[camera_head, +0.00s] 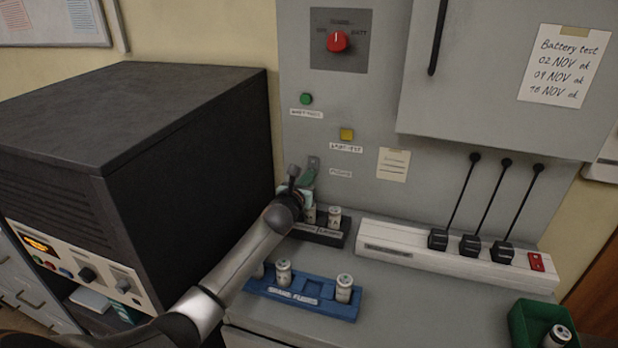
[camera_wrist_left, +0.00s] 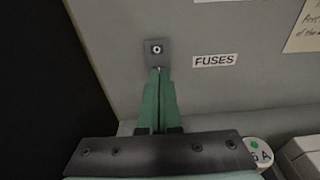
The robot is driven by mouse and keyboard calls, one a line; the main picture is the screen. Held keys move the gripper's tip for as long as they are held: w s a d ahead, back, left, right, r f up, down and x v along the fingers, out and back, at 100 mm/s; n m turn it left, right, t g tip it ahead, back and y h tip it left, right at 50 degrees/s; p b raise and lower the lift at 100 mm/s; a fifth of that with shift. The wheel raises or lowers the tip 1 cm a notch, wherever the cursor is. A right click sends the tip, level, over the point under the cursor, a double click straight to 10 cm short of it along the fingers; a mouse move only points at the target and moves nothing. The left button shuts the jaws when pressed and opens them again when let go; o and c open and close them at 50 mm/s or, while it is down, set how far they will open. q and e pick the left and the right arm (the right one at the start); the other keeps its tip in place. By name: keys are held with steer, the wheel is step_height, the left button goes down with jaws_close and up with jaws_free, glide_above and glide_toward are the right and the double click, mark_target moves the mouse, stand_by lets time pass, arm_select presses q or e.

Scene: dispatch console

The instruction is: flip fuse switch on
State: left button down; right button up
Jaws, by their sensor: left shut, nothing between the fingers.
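The fuse switch (camera_head: 314,161) is a small grey metal plate on the cabinet front, left of a small label. In the left wrist view the switch plate (camera_wrist_left: 157,48) has a round pale part at its centre, beside the FUSES label (camera_wrist_left: 215,61). My left gripper (camera_head: 308,178) is just in front of the switch, its green fingers shut and empty. In the left wrist view the closed fingertips (camera_wrist_left: 158,72) overlap the plate's lower edge; I cannot tell whether they touch it. The lever's position is not clear. My right gripper is not in view.
A black fuse holder (camera_head: 325,236) stands below the switch, with a blue spare-fuse rack (camera_head: 300,300) in front. A white power strip (camera_head: 400,250) with black plugs lies to the right, a green bin (camera_head: 520,325) at lower right. A large black unit (camera_head: 190,150) rises close on the left.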

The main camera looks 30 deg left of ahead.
arm_select(q)
steer(key=shift+w+f+b, duration=0.1)
steer(key=shift+w+b, duration=0.1)
steer(key=shift+b, duration=0.65)
steer(key=f+v, duration=0.1)
steer(key=v, duration=1.1)
steer(key=shift+s+r, duration=0.25)
